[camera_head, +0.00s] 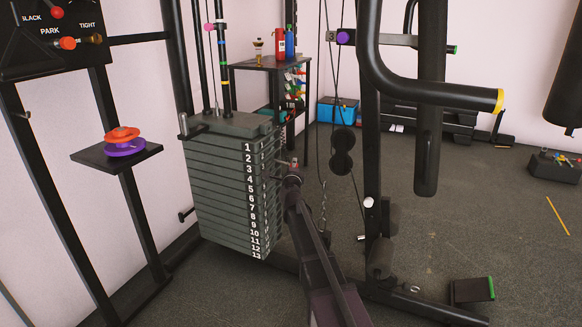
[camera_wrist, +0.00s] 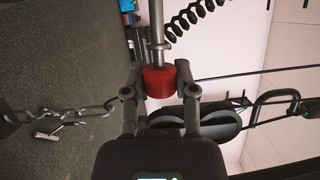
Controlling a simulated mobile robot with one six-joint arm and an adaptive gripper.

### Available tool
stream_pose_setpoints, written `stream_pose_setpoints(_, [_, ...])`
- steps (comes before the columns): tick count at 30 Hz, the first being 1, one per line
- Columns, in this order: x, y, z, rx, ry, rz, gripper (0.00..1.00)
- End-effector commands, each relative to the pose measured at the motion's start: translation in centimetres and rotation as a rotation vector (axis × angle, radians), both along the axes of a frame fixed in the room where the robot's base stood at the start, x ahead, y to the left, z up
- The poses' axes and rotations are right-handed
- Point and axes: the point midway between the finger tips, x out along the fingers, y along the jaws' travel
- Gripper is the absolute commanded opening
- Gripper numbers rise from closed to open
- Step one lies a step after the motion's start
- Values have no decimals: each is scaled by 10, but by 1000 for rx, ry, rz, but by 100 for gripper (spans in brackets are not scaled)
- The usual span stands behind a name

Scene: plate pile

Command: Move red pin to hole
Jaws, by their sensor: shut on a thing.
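The red pin (camera_wrist: 158,80) has a round red grip and a metal shaft. In the wrist view the shaft runs up past the top edge, so its tip is out of view. My gripper (camera_wrist: 159,75) is shut on the red grip, one finger on each side. In the head view my gripper (camera_head: 292,174) is just right of the weight stack (camera_head: 215,180), near the upper numbered plates. The pin is too small there to tell whether its shaft touches a plate. The stack's numbers run down its front edge; individual holes are not clear.
A hanging chain (camera_wrist: 75,115) and dark round pulleys (camera_wrist: 190,122) are close to my gripper. A black upright (camera_head: 370,130) stands to the right. A small shelf (camera_head: 118,155) with orange and purple discs is at the left. Open floor lies at the right.

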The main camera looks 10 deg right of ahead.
Motion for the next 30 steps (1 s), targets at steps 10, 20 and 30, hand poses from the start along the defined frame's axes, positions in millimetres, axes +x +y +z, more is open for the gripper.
stream_pose_setpoints(10, [-8,-11,0,0,0,-1,0])
stream_pose_setpoints(20, [-12,-16,0,0,0,0,0])
stream_pose_setpoints(30, [-12,-16,0,-3,2,0,0])
